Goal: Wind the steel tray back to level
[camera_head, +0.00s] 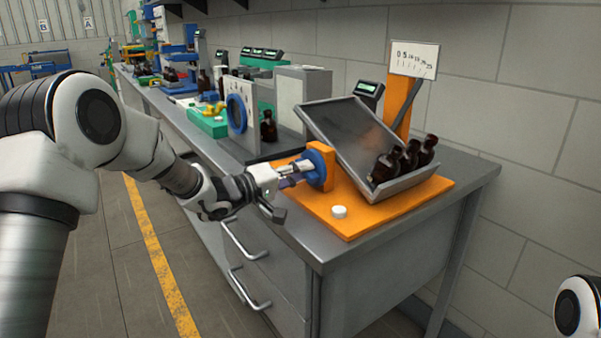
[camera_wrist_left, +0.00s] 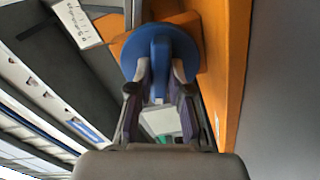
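The steel tray (camera_head: 352,132) is tilted on an orange stand (camera_head: 375,210), its left end high and its right end low. Several amber bottles (camera_head: 404,160) are gathered at the low end. A blue knob (camera_head: 321,167) sits on the stand's orange block, facing my left arm. My left gripper (camera_head: 296,173) is at this knob. In the left wrist view its fingers (camera_wrist_left: 160,78) are apart, one on each side of the blue knob's bar (camera_wrist_left: 160,62), with what look like narrow gaps. My right gripper is out of view.
A white cap (camera_head: 339,211) lies on the stand's front. A marked scale card (camera_head: 414,58) tops an orange post behind the tray. The grey bench (camera_head: 462,172) carries a green box (camera_head: 208,122) and other equipment farther left. Drawer handles (camera_head: 246,240) project below.

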